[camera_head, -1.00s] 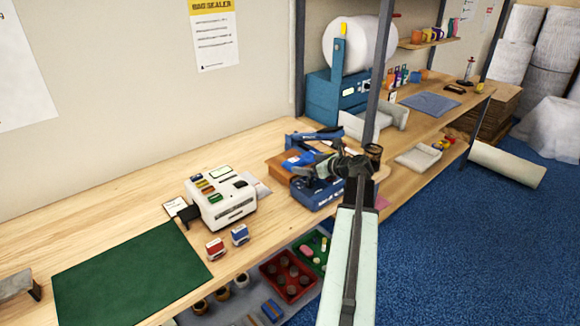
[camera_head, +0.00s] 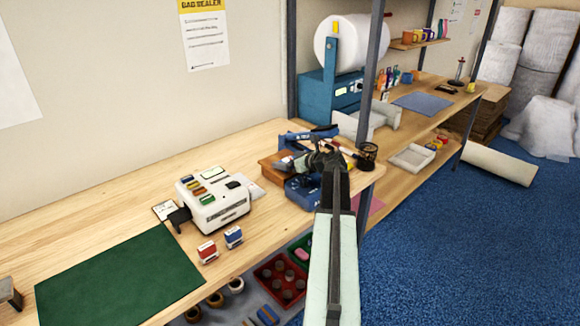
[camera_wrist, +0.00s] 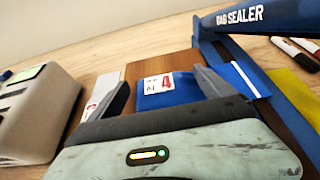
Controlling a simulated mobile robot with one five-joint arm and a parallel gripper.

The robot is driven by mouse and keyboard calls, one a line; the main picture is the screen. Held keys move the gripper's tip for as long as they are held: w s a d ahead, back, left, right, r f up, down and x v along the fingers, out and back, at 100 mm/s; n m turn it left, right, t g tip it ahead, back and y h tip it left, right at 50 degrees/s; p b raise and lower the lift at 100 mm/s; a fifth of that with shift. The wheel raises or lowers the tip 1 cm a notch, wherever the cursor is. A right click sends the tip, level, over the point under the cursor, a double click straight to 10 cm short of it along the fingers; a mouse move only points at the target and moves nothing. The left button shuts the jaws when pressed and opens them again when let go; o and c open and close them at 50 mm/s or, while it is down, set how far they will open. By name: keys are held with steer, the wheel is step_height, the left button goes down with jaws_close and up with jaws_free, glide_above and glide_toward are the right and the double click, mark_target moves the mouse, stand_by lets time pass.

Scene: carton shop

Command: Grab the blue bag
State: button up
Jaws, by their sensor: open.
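The blue bag (camera_wrist: 172,96) lies on a brown wooden surface in the wrist view, with a white label marked with a red 4. My gripper (camera_wrist: 162,90) is open, one finger on each side of the labelled part; I cannot tell whether they touch it. A blue piece with a white stripe (camera_wrist: 243,80) shows right of the right finger, and I cannot tell if it belongs to the bag. In the head view my gripper (camera_head: 318,160) is over the blue bag sealer (camera_head: 302,190) and largely hides the bag.
The bag sealer's arm (camera_wrist: 240,18) rises close on the right in the wrist view. A white machine (camera_head: 215,202) stands left of the sealer. A black mesh cup (camera_head: 367,155) and a dark post (camera_head: 372,80) are close on the right. The green mat (camera_head: 120,280) is clear.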

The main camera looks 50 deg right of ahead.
steer(key=shift+s+r, duration=0.1)
steer(key=c, duration=1.6)
steer(key=shift+c, duration=0.2)
steer(key=shift+r, duration=0.1)
steer(key=shift+r+p, duration=0.35)
steer(key=shift+p, duration=0.15)
step_height(320, 180, up, 3)
steer(key=p, duration=0.3)
steer(key=shift+r, duration=0.15)
steer(key=s+d, duration=0.3)
steer(key=s, duration=0.1)
steer(key=s+d, duration=0.3)
steer(key=s, duration=0.1)
steer(key=s+d+p, duration=0.1)
steer(key=s+d, duration=0.2)
steer(key=s, duration=0.1)
steer(key=shift+s+d+r, duration=0.3)
steer(key=shift+d+r, duration=0.1)
